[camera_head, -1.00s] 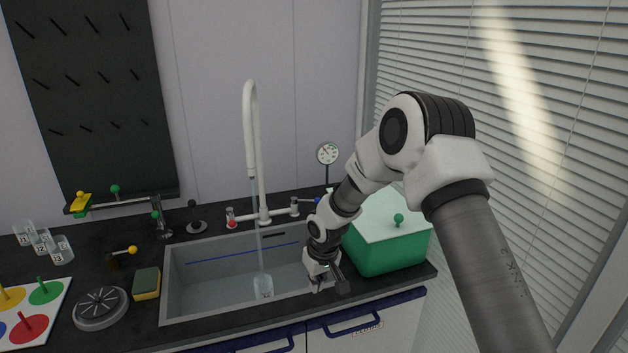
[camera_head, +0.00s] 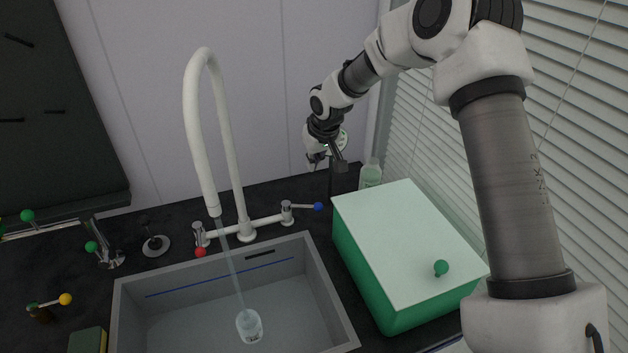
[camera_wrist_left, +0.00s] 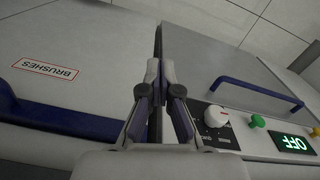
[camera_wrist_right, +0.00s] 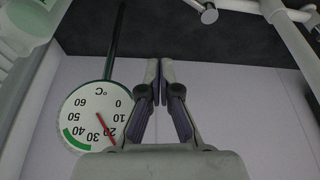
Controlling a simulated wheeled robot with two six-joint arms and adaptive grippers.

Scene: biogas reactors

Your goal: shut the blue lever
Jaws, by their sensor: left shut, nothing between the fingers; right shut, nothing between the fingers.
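The blue lever (camera_head: 318,206) is a thin handle with a blue knob on the right valve of the white tap (camera_head: 246,232). It points to the right, roughly level. Water runs from the spout into a small clear beaker (camera_head: 249,325) in the sink. My right gripper (camera_head: 326,168) is above and slightly behind the lever, in front of the dial gauge, not touching the lever. It is shut and empty; its closed fingertips also show in the right wrist view (camera_wrist_right: 160,64). My left gripper (camera_wrist_left: 160,68) is shut and empty, over cabinet fronts.
A green box with a pale lid (camera_head: 405,218) stands right of the sink (camera_head: 335,305). A bottle (camera_head: 370,174) stands behind it. The gauge (camera_wrist_right: 92,116) is close beside my right gripper. A red-knobbed lever (camera_head: 200,252) is on the tap's left valve.

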